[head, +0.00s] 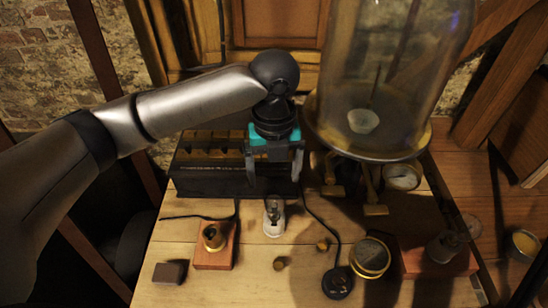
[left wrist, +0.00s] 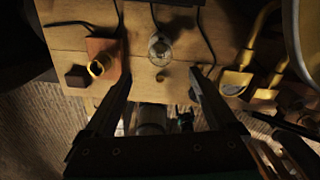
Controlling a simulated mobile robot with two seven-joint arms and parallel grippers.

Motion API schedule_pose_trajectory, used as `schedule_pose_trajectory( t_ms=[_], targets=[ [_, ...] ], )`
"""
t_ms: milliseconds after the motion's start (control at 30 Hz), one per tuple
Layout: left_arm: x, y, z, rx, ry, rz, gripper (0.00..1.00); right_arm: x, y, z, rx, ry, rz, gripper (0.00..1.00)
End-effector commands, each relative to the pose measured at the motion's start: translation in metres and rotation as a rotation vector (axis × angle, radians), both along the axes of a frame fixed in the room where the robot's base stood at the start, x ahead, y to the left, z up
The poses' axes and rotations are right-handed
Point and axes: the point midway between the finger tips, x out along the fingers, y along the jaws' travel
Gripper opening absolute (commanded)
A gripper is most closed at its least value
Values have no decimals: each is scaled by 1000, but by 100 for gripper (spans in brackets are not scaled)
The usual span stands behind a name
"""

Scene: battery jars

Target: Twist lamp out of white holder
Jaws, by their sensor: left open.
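A small clear glass lamp (head: 272,206) stands upright in a round white holder (head: 273,229) on the wooden table. In the left wrist view the lamp (left wrist: 160,46) lies beyond the fingertips, roughly centred between the two fingers, with the white holder mostly hidden beneath it. My left gripper (head: 273,180), black with a teal band, points down and is open and empty. It hangs above the lamp and toward the back, with its fingers apart from the glass. In the left wrist view the left gripper (left wrist: 160,76) also shows spread fingers. My right gripper does not show.
A dark battery box (head: 208,182) stands behind the gripper. A glass bell jar (head: 385,110) rises at the right. A wooden block with a brass socket (head: 213,250) is left of the lamp. A brass gauge (head: 370,257) and black-cabled disc (head: 337,283) lie to the right.

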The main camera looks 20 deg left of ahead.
Motion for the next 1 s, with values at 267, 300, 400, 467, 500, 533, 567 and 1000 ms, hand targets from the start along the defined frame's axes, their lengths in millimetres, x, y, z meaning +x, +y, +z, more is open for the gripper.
schedule_pose_trajectory(
  t_ms=[267, 300, 400, 467, 500, 533, 567, 1000],
  targets=[
    [-1, 0, -56, 0, 4, 1, 91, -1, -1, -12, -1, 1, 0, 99],
    [-1, 0, -63, 1, 3, 1, 91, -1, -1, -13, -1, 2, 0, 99],
    [0, 0, -75, 0, 1, 1, 91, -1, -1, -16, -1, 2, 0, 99],
    [0, 0, -80, 0, 1, 0, 91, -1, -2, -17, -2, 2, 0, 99],
    [0, 0, -83, -1, 0, 0, 91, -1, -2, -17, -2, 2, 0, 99],
    [0, 0, -85, 0, 0, 0, 91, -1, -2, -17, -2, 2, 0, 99],
    [0, 0, -86, 0, -1, 0, 91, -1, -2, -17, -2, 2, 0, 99],
    [0, 0, -88, 0, -1, 0, 79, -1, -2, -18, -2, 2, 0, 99]
  ],
)
